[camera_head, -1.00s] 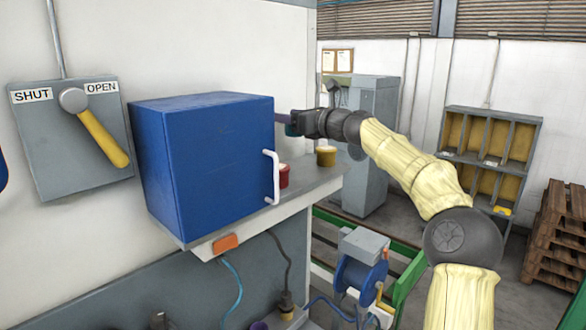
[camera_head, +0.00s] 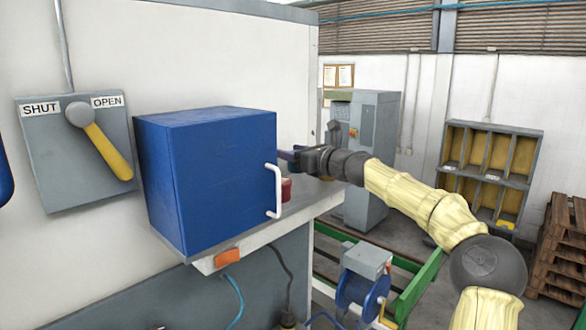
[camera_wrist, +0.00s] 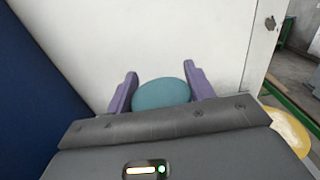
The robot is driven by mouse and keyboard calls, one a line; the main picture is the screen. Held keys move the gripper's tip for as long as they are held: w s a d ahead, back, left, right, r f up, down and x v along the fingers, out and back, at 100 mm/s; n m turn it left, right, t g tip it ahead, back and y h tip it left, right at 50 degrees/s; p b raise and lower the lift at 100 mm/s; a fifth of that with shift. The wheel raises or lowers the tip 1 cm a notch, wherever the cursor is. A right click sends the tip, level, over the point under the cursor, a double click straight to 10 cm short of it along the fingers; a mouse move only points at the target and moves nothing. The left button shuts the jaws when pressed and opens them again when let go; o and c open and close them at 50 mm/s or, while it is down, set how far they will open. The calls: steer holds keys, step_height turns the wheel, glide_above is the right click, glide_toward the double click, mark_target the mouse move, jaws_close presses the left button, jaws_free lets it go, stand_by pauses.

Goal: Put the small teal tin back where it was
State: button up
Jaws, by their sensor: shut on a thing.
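The small teal tin (camera_wrist: 160,94) shows its round teal lid in the wrist view, between the purple fingers of my gripper (camera_wrist: 159,78). My gripper is shut on it. In the head view my gripper (camera_head: 291,157) is behind the right edge of the blue box, above the shelf (camera_head: 318,205), beside the white wall. The tin is mostly hidden there, and I cannot tell whether it touches the shelf. A red pot (camera_head: 286,191) stands on the shelf below my gripper, partly behind the box handle.
The blue box (camera_head: 205,180) with a white handle (camera_head: 274,190) stands close left of my gripper. A yellow-lidded pot (camera_wrist: 290,132) is at the right in the wrist view. A lever (camera_head: 105,150) is on the wall panel between SHUT and OPEN. A hose reel (camera_head: 360,288) stands below.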

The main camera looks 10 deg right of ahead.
steer(key=shift+f, duration=0.1)
steer(key=shift+s+d+f, duration=0.1)
steer(key=shift+f, duration=0.25)
step_height(320, 180, down, 3)
steer(key=shift+f+p, duration=0.1)
steer(key=shift+p, duration=0.2)
steer(key=shift+f, duration=0.1)
steer(key=o, duration=1)
